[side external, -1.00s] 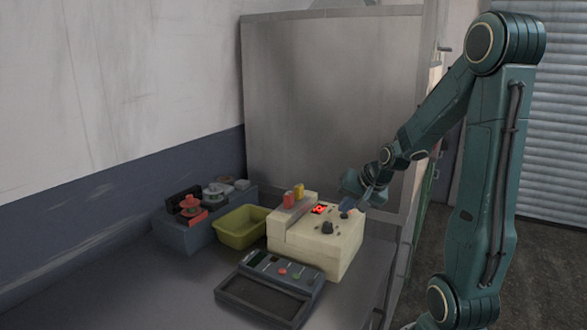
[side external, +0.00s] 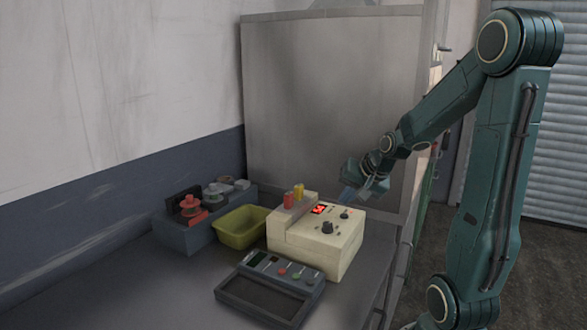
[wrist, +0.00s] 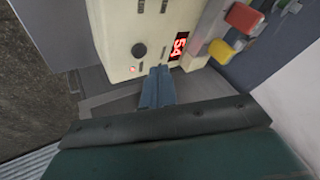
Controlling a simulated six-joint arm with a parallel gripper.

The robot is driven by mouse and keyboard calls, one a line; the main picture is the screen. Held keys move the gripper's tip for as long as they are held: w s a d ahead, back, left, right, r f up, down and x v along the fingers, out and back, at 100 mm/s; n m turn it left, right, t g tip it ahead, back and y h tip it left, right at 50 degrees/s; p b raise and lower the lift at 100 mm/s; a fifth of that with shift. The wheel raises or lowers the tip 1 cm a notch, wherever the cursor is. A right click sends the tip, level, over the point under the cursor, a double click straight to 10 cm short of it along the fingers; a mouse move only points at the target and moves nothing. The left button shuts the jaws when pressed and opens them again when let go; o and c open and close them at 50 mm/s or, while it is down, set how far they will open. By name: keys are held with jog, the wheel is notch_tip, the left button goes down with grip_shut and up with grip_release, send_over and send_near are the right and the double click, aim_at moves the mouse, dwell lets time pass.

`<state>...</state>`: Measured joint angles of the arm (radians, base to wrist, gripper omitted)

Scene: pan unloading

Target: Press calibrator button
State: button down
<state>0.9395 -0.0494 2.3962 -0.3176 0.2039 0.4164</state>
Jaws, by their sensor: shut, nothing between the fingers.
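The calibrator is a cream box (side external: 318,262) with a red lit display (side external: 322,209), a dark knob (side external: 327,228) and small controls on top. In the wrist view the display (wrist: 179,48) seems to read 54, and a small red light (wrist: 132,69) glows near the knob (wrist: 139,50). I cannot tell which control is the button. My gripper (side external: 347,197) is just above the far right edge of the box, apparently clear of it. In the wrist view its blue fingers (wrist: 156,80) are together and empty, and hide part of the box's near edge.
A yellow-green bin (side external: 240,230) and a grey-blue holder with reels (side external: 184,238) are to the left. A dark device with buttons (side external: 268,302) lies in front. A metal panel (side external: 330,110) rises behind.

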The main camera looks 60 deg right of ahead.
aim_at(346, 216)
jog(key=shift+r, duration=2.4)
jog(key=s+a+r+n+y, duration=0.15)
jog(key=a+n, duration=0.55)
jog(key=a, duration=0.8)
jog(key=s+a+n+g+y, duration=0.1)
jog(key=s+a+n, duration=0.5)
jog(key=s+a, duration=0.2)
jog(key=shift+s+a+r+n, duration=0.15)
jog(key=shift+a+r+n, duration=0.3)
jog(key=shift+a, duration=0.1)
